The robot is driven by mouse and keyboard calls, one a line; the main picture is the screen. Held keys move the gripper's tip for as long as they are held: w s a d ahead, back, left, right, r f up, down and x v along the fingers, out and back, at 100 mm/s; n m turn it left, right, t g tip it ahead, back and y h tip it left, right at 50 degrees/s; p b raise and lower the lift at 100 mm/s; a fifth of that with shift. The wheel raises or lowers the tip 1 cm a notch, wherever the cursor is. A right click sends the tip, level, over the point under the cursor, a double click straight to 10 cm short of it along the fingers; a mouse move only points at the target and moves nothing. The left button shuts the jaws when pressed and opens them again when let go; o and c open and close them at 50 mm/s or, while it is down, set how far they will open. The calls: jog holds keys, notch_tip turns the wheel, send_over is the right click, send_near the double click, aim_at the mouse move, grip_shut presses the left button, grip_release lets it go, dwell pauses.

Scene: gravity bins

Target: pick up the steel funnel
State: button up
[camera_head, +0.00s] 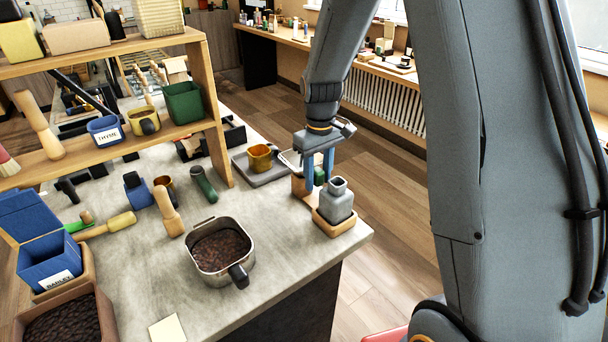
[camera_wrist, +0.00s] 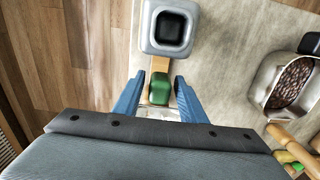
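I cannot make out a clear funnel shape. A pale, metallic-looking piece (camera_head: 289,158) shows partly behind my gripper; its form is mostly hidden. A whitish sliver (camera_wrist: 158,113) also shows between my fingers in the wrist view, cut off by the gripper body. My gripper (camera_head: 319,183) points down over the counter's right end, its blue fingers apart. In the wrist view my gripper (camera_wrist: 157,85) has a green-ended wooden piece (camera_wrist: 159,89) between its fingers, with gaps at the sides. A grey square-bodied vessel (camera_head: 336,203) with a dark opening stands close by, upright in a wooden tray.
A steel pan of dark beans (camera_head: 220,272) sits on the counter (camera_head: 290,262). The counter's edge is near my gripper.

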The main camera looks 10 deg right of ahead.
grip_shut()
jog(key=shift+r, duration=0.1)
jog(key=shift+r, duration=0.15)
jog(key=shift+r+p, duration=0.35)
jog(key=shift+p, duration=0.05)
jog(key=shift+r+p, duration=0.5)
jog(key=shift+r, duration=0.1)
jog(key=shift+r+p, duration=1.7)
jog(key=shift+r, duration=0.65)
